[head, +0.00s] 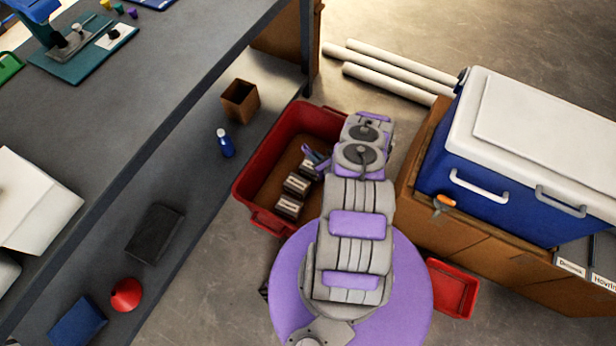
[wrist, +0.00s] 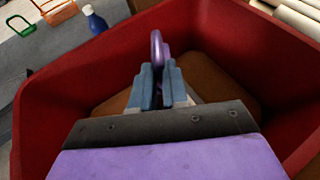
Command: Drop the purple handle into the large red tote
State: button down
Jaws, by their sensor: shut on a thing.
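The large red tote (head: 247,180) stands on the floor beside the grey workbench, and its red walls (wrist: 55,110) fill much of the wrist view. My gripper (head: 314,160) is over the inside of the tote, its fingers (wrist: 158,85) pointing in. It is shut on the purple handle (wrist: 157,47), which sticks out beyond the fingertips. In the head view only a small bit of the purple handle shows by the fingers. My arm hides the tote's right part. I cannot tell how high the handle is above the tote's bottom.
Several dark boxes (head: 297,185) lie in the tote. A blue bottle (head: 225,143) and a brown open box (head: 240,99) stand on the bench's lower shelf. A blue cooler (head: 500,190) sits on cabinets at right. A small red bin (head: 452,289) is on the floor.

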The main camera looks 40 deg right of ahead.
jog(key=shift+f, duration=0.35)
jog(key=c, duration=1.1)
grip_release()
jog(key=shift+o, duration=0.2)
jog(key=p+v, duration=0.3)
jog(key=v, duration=1.4)
jog(key=shift+p, duration=0.3)
